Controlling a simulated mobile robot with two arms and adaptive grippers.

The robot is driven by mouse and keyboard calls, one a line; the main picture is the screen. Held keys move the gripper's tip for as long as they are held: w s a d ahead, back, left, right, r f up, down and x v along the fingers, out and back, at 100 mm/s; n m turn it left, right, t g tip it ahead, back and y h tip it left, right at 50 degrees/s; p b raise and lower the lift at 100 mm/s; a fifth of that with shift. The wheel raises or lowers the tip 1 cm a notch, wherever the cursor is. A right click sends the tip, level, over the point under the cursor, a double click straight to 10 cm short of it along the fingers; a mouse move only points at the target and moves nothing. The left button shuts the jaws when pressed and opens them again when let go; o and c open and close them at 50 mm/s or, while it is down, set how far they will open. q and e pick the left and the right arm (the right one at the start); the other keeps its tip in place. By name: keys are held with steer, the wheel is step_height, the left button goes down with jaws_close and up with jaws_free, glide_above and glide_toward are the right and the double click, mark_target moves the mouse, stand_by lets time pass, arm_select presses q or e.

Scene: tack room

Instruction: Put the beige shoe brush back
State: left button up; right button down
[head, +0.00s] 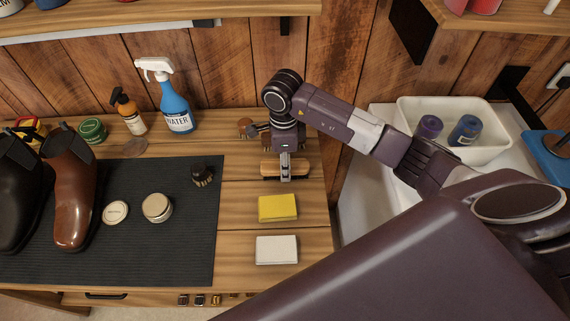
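The beige shoe brush (269,169), a long tan block with a dark underside, is at the right part of the wooden bench, behind the yellow sponge. My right gripper (286,168) points down over the middle of the brush, with one finger in front of its near side. The other finger is hidden, so I cannot tell whether it grips the brush, or whether the brush rests on the bench. My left gripper is not in view.
A yellow sponge (278,208) and a white block (276,250) lie in front. A small dark brush (202,176), tins (157,208) and boots (72,190) stand on the black mat (150,260). A round brush (245,127) and spray bottle (176,107) stand behind. A sink (490,152) is right.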

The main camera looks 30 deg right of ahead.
steer(key=c, duration=1.4)
jaws_free()
steer(key=shift+o, duration=0.2)
step_height(320, 180, up, 12)
steer(key=b, duration=0.2)
steer(key=shift+b, duration=0.4)
steer(key=shift+w+r, duration=0.1)
steer(key=shift+r, duration=0.05)
